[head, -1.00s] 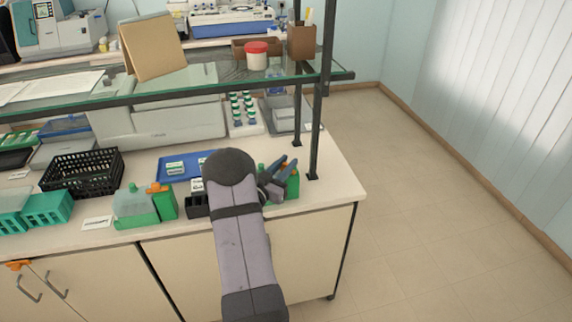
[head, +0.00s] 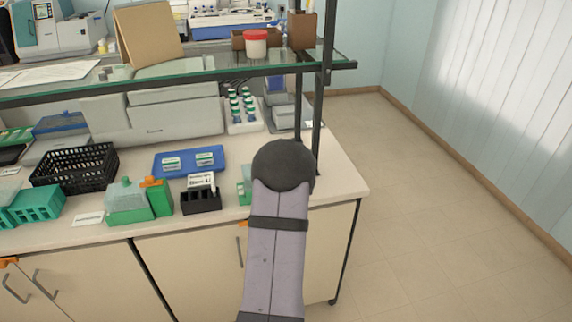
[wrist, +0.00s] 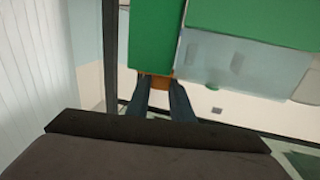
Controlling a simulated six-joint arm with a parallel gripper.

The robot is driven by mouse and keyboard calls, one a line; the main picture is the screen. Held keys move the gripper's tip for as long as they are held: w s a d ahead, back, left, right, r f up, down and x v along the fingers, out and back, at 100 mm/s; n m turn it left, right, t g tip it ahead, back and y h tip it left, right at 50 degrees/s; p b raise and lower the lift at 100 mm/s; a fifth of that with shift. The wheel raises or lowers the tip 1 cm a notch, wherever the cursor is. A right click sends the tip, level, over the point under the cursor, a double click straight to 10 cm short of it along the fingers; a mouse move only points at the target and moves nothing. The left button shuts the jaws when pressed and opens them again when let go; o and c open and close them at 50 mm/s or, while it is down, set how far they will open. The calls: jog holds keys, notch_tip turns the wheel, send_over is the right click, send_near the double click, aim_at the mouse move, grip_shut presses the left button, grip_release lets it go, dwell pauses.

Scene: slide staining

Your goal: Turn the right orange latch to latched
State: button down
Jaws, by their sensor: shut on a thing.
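In the wrist view, my gripper (wrist: 157,86) is shut on a small orange latch (wrist: 156,81). The latch sits at the end of a tall green block (wrist: 148,38). Only a little orange shows between the blue-grey fingertips, so its turn angle cannot be told. A pale translucent container (wrist: 213,62) with a green part stands beside the block. In the head view, my arm hides the gripper, this latch and most of that green unit; a strip of the unit (head: 244,192) shows left of the arm. A similar unit on the left has its own orange latch (head: 151,182) on top.
A black slotted holder (head: 201,202) with a label card stands left of my arm. A blue tray (head: 180,171) lies behind it. A dark shelf post (head: 317,125) rises close to my arm's right, under the glass shelf (head: 150,83).

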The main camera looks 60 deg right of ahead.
jog(key=shift+n+t+y+b, duration=0.6)
jog(key=shift+n+t+y, duration=0.45)
jog(key=shift+t, duration=0.25)
jog(key=shift+r, duration=0.1)
jog(key=c, duration=1.6)
grip_release()
jog(key=shift+o, duration=0.2)
jog(key=shift+s+a, duration=0.25)
jog(key=shift+s, duration=0.05)
jog(key=b+v, duration=0.2)
jog(key=v, duration=0.4)
jog(key=shift+s+a, duration=0.15)
jog(key=shift+s, duration=0.1)
